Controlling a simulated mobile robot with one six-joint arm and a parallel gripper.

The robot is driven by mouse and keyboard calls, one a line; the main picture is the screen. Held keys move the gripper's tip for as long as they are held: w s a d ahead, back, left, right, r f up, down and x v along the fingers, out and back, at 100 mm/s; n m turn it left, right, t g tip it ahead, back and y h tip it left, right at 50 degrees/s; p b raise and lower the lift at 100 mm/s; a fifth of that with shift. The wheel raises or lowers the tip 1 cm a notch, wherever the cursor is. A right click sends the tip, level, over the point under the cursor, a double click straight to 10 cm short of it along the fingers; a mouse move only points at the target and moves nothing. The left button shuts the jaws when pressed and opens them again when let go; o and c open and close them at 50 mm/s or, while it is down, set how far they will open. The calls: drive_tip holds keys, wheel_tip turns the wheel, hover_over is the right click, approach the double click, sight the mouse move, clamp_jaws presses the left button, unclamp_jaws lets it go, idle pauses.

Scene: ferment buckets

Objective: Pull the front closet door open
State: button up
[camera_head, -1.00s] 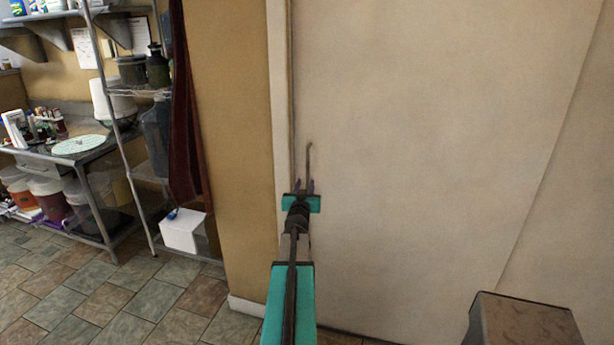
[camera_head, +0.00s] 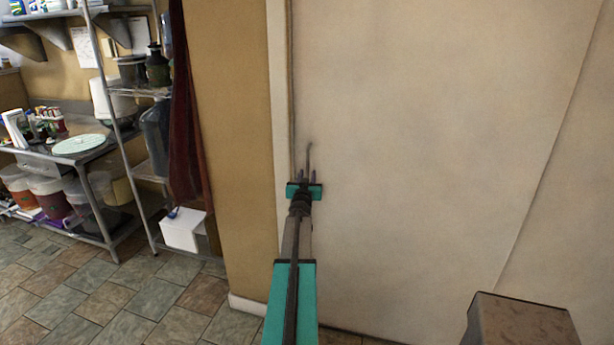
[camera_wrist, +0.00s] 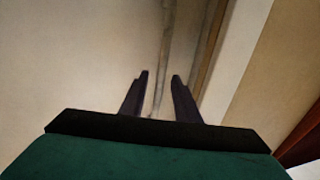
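The front closet door (camera_head: 430,150) is a large cream panel that looks closed, flush with its frame on the left. A thin upright handle (camera_head: 309,156) stands near its left edge. My gripper (camera_head: 306,175) is at the lower part of the handle, pointing at the door. In the wrist view the two dark fingers of my gripper (camera_wrist: 160,76) are apart. A thin upright bar (camera_wrist: 158,95), apparently the handle, shows between them. I cannot tell whether either finger touches it.
A tan wall (camera_head: 235,150) and white door trim (camera_head: 277,120) lie left of the door. A metal shelf rack (camera_head: 125,150) and worktable (camera_head: 45,160) stand further left. A brown box-like top (camera_head: 520,325) is at the lower right. Tiled floor (camera_head: 130,300) is clear at lower left.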

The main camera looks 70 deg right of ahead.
drive_tip(key=shift+w+d, duration=0.1)
drive_tip(key=shift+d, duration=0.25)
drive_tip(key=shift+c, duration=0.2)
clamp_jaws()
drive_tip(key=shift+f+b, duration=0.1)
drive_tip(key=shift+b, duration=0.25)
